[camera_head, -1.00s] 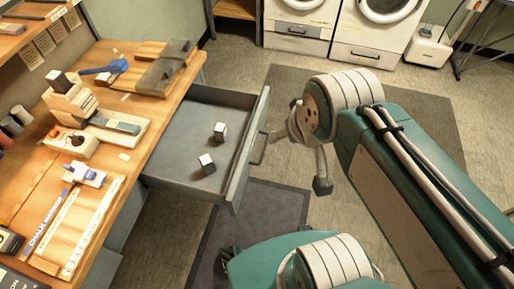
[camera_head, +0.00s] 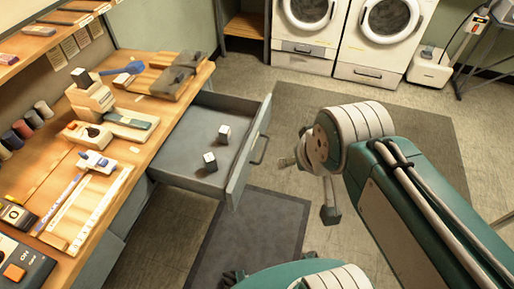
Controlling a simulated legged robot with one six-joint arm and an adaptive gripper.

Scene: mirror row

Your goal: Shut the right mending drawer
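The mending drawer (camera_head: 241,176) is a grey drawer pulled far out from under the wooden workbench (camera_head: 45,165). Two small dark cubes with white faces (camera_head: 224,134) lie inside it. A bar handle (camera_head: 260,150) is on its outer front. My gripper (camera_head: 308,190) hangs just to the right of the drawer front, with a visible gap to the handle. One finger points down and another part points left toward the drawer. My arm's wrist hides part of the gripper, and whether anything is between the fingers does not show.
The bench carries a sewing machine (camera_head: 97,98), thread spools (camera_head: 22,128), a ruler and several small boxes. Two white washers (camera_head: 384,38) stand at the back, with a white appliance (camera_head: 430,68) beside them. The floor right of the drawer is clear apart from flat mats (camera_head: 250,235).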

